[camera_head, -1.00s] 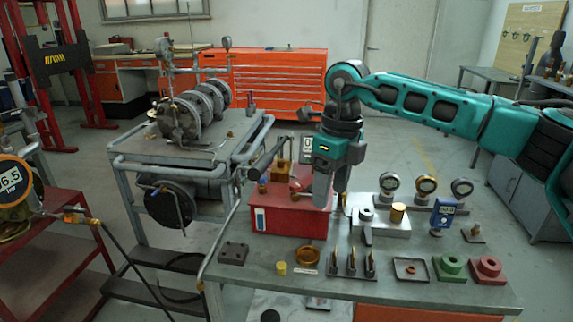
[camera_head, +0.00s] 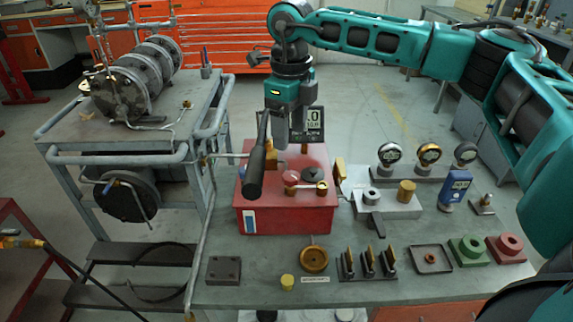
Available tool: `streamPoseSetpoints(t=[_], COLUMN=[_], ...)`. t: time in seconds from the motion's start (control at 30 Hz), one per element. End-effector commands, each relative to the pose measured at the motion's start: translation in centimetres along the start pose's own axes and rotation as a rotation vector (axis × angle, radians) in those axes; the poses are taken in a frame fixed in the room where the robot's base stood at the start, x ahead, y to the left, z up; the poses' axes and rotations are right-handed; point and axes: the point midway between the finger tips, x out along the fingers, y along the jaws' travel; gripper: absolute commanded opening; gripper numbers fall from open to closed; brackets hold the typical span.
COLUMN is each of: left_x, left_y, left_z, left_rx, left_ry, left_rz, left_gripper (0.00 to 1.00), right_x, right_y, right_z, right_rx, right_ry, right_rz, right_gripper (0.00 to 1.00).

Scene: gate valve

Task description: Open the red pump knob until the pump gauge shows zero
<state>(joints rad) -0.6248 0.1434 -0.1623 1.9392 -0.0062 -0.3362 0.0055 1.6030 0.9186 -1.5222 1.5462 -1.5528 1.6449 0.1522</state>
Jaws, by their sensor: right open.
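The red pump box (camera_head: 290,222) sits on the bench with a black lever handle (camera_head: 255,172) rising at its left. A small round red knob (camera_head: 291,177) is on its top, next to a black cap (camera_head: 313,174) and a brass fitting (camera_head: 322,187). The dark pump gauge (camera_head: 315,125) stands behind; its display is partly hidden by my gripper, and only a "0" at the end of the upper line is clear. My right gripper (camera_head: 290,140) points down above the back of the pump, open and apart from the knob. My left gripper is not in view.
To the right are a grey block (camera_head: 388,207) with brass parts, several round gauges (camera_head: 428,155) and a blue meter (camera_head: 455,188). Small fittings and a tray (camera_head: 431,259) line the front. A trolley with a metal vessel (camera_head: 125,92) stands left.

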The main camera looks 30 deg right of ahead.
Motion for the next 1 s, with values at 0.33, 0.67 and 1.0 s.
streamPoseSetpoints(t=[0.33, 0.67, 1.0], left_x=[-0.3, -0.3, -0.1], left_y=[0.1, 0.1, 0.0], left_z=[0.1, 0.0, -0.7], left_rx=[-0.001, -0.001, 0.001], left_ry=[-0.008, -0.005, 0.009], left_rz=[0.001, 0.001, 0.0], left_gripper=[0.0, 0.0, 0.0], right_x=[7.2, 10.3, 10.4], right_y=[0.0, 0.0, 0.0], right_z=[-0.1, 0.0, 0.0], right_rx=[0.0, 0.0, 0.0], right_ry=[0.004, 0.001, 0.0], right_rz=[0.0, 0.0, 0.0], right_gripper=[0.65, 0.65, 0.58])
